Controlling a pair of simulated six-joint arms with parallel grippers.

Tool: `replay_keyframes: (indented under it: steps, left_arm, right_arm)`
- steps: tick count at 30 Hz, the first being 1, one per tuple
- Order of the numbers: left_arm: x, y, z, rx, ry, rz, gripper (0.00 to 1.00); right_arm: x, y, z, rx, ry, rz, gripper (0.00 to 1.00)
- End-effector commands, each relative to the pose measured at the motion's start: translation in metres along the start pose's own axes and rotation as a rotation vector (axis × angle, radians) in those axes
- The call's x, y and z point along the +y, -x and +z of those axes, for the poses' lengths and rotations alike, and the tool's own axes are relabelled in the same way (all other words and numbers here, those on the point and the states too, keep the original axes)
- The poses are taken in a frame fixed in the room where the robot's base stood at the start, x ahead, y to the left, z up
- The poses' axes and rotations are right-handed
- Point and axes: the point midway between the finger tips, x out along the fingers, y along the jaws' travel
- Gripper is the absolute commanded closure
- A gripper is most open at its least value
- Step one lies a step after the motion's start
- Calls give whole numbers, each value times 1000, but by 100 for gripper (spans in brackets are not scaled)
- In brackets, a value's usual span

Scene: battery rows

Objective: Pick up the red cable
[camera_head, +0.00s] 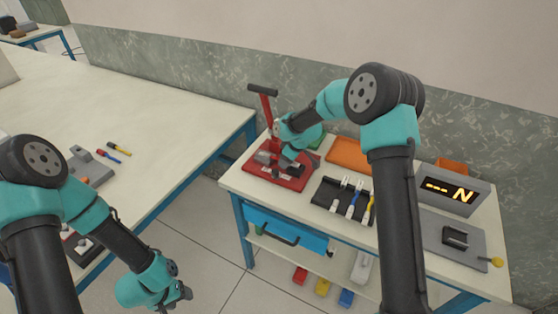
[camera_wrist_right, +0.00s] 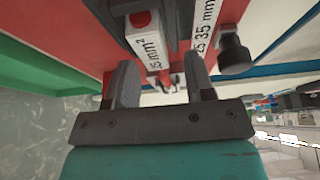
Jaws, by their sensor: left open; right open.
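A small red and blue piece (camera_head: 107,156) lies on the left table; it is too small to tell whether it is the red cable. A yellow and black one (camera_head: 119,149) lies beside it. My right gripper (camera_head: 283,158) is over the red-based press tool (camera_head: 262,176) on the right bench. The right wrist view shows its two fingers (camera_wrist_right: 162,82) apart, with parts labelled 35 mm² just beyond them and no cable clearly between them. My left gripper (camera_head: 183,294) is low in front of the left table, over the floor, open, with nothing seen in it.
A black holder (camera_head: 325,196) with white, blue and yellow-handled pieces stands right of the press. An orange tray (camera_head: 350,154) is behind it. Red, yellow and blue bins are on the lower shelf. A floor gap separates the tables.

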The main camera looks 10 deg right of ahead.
Motion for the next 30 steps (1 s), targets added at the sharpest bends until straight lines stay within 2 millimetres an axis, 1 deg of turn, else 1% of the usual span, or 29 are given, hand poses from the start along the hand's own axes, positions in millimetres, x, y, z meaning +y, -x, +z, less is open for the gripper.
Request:
replay_keyframes:
  steps: [6, 7, 21, 22, 30]
  left_arm:
    - [0, 0, 0, 0, 0, 0, 44]
    - [0, 0, 0, 0, 0, 0, 44]
    - [0, 0, 0, 0, 0, 0, 44]
    - [0, 0, 0, 0, 0, 0, 44]
    - [0, 0, 0, 0, 0, 0, 44]
  right_arm:
    - [0, 0, 0, 0, 0, 0, 51]
    - [0, 0, 0, 0, 0, 0, 53]
    - [0, 0, 0, 0, 0, 0, 98]
    - [0, 0, 0, 0, 0, 0, 100]
    - [0, 0, 0, 0, 0, 0, 100]
